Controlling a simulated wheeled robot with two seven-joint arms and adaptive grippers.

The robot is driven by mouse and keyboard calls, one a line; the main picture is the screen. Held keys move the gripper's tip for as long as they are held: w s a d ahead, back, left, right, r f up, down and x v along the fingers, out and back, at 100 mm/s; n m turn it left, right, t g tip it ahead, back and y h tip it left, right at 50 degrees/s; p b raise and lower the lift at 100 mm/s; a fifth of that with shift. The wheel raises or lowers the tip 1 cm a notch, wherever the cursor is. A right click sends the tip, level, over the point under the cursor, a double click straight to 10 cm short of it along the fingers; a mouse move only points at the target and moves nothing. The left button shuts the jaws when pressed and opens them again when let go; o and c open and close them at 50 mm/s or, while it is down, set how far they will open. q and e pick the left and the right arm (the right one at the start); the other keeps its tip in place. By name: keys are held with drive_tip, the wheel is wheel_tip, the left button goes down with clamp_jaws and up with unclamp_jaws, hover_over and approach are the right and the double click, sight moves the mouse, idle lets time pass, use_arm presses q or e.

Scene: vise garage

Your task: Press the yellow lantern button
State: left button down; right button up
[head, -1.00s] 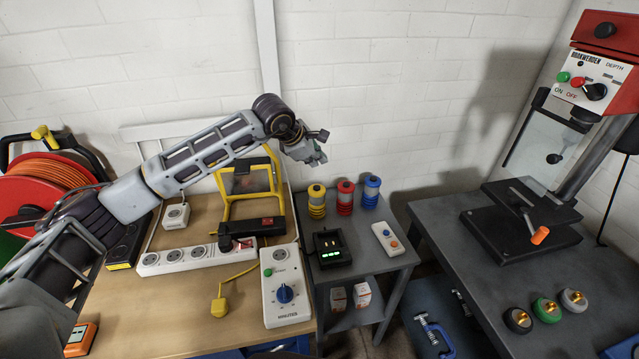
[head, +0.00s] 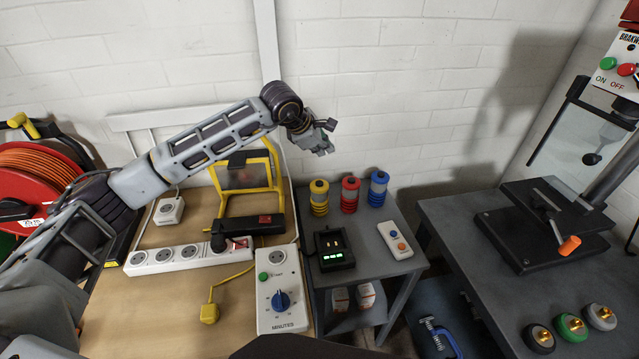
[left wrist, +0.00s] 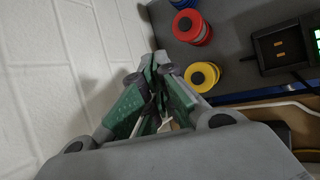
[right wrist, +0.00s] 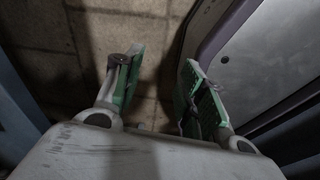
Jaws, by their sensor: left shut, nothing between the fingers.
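The yellow lantern (head: 319,198) stands upright on the small grey side table, with a dark round button on top (head: 319,185). It also shows in the left wrist view (left wrist: 202,77), right of the fingers. The red lantern (head: 349,195) and blue lantern (head: 378,188) stand to its right. My left gripper (head: 326,140) is shut and empty. In the head view it appears above the yellow lantern, apart from it, by the white wall. Its closed fingers (left wrist: 157,68) show in the left wrist view. My right gripper (right wrist: 160,68) is open and empty over the floor.
A charger (head: 333,249) with green lights and a white remote (head: 395,239) sit in front of the lanterns on the side table (head: 372,262). A yellow-framed work light (head: 272,170), power strip (head: 190,258) and timer box (head: 282,302) lie left. A drill press (head: 548,225) stands right.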

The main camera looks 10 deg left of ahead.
use_arm(q)
drive_tip(key=shift+f, duration=0.15)
drive_tip(key=b, duration=0.3)
hover_over(323, 183)
drive_tip(key=shift+s+f, duration=0.1)
drive_tip(key=shift+f, duration=3.25)
drive_tip(key=shift+f+b, duration=0.7)
drive_tip(key=shift+f, duration=0.25)
use_arm(e)
drive_tip(key=w+a+f, duration=0.1)
drive_tip(key=w+f, duration=0.1)
drive_tip(key=w, duration=0.5)
drive_tip(key=shift+a+t, duration=0.35)
drive_tip(key=shift+t, duration=0.05)
drive_tip(key=shift+s+d, duration=0.1)
drive_tip(key=shift+d, duration=0.1)
